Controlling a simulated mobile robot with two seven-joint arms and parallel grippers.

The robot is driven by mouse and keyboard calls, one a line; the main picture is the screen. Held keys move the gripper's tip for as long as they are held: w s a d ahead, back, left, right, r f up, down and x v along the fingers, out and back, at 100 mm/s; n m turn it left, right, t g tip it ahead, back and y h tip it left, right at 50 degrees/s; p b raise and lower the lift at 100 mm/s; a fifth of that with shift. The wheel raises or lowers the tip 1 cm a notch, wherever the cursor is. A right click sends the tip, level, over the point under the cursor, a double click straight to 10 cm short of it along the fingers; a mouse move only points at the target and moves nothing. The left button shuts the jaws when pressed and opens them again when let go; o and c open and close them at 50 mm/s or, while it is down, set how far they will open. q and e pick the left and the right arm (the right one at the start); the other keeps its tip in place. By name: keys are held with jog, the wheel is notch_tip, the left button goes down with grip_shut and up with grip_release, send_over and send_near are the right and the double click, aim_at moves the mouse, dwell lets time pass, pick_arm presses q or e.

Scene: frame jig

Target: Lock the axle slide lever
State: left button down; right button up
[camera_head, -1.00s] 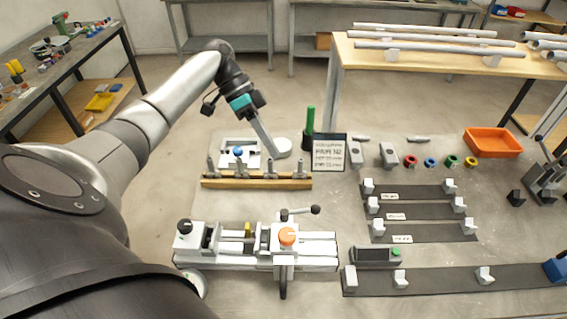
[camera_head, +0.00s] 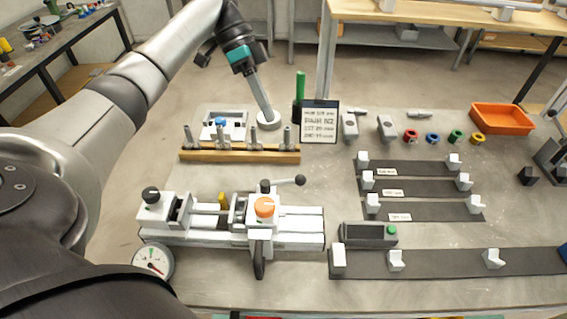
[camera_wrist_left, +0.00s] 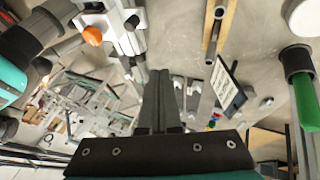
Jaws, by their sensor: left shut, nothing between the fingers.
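The white and grey frame jig (camera_head: 290,236) stands at the front of the table. Its lever (camera_head: 284,183), a short bar ending in a dark ball, points right from a post on the slide block behind the orange knob (camera_head: 264,207). The orange knob also shows in the left wrist view (camera_wrist_left: 92,36). My left gripper (camera_head: 267,116) is behind the jig, over the far part of the table near a white disc, well apart from the lever. In the left wrist view its fingers (camera_wrist_left: 158,82) are together and empty. My right gripper is not in view.
A wooden rail (camera_head: 240,155) with several upright pins lies between my left gripper and the jig. A green-handled tool (camera_head: 300,86) and a sign (camera_head: 319,121) stand to its right. A dial gauge (camera_head: 153,262) sits at the jig's front left. Dark strips with white blocks fill the right.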

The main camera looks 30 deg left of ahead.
aim_at(283, 184)
pick_arm(q)
jog(key=s+d+f, duration=0.4)
jog(key=d+f, duration=0.3)
jog(key=shift+f+b, duration=0.35)
jog(key=shift+s, duration=0.1)
jog(key=p, duration=0.1)
jog(key=s+d+p, duration=0.1)
jog(key=shift+f+p, duration=0.2)
jog(key=shift+p, duration=0.15)
dwell(0.4)
